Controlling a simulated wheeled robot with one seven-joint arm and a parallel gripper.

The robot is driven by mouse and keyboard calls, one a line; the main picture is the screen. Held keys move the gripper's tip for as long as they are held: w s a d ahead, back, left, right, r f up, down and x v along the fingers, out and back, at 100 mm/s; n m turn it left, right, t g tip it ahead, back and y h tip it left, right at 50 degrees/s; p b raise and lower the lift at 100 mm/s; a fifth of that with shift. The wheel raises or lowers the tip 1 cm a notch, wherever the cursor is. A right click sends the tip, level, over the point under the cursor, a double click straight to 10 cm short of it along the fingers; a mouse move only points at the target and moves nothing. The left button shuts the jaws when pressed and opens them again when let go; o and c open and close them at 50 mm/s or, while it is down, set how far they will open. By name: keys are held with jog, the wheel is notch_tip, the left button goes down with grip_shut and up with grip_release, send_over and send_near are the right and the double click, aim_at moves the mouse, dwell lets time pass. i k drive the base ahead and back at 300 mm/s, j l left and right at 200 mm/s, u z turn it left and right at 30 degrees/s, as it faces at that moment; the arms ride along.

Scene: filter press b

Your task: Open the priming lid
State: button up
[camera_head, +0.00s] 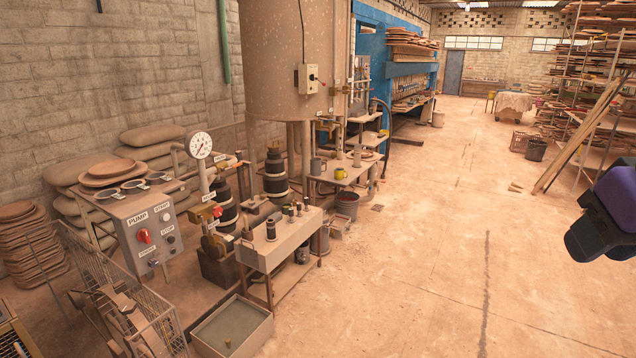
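The pump station stands at the left, with a grey control box (148,232) marked PUMP and a round white gauge (199,145) on a pipe. Red-handled fittings (212,212) sit on the pipework below the gauge, near small labels too small to read. I cannot pick out the priming lid for certain among these parts, nor tell whether it is open or shut. My gripper (590,235), dark with a purple arm link behind it, shows at the right edge, far from the pump and over bare floor. Its fingers cannot be made out.
A small bench (281,241) with dark bottles stands right of the pump. A shallow tray (265,332) lies on the floor before it, and a wire cart (150,310) stands at the lower left. A bucket (347,204) is farther back.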

aim_at(272, 146)
jog(key=i+z, duration=0.2)
jog(key=i, duration=0.45)
jog(key=i+z, duration=0.2)
jog(key=i, duration=0.45)
jog(key=i+j+z, duration=0.2)
jog(key=i, duration=0.45)
jog(key=i+u, duration=0.15)
jog(key=i, duration=0.3)
jog(key=i+l+u, duration=0.15)
jog(key=i, duration=0.3)
jog(key=i+l+u, duration=0.15)
jog(key=i, duration=0.3)
jog(key=i+j+u, duration=0.2)
jog(key=i+u, duration=0.2)
jog(key=i+j+u, duration=0.1)
jog(key=i+u, duration=0.15)
jog(key=u, duration=0.15)
jog(key=i+u, duration=0.4)
jog(key=i+l+u, duration=0.15)
jog(key=i+u, duration=0.45)
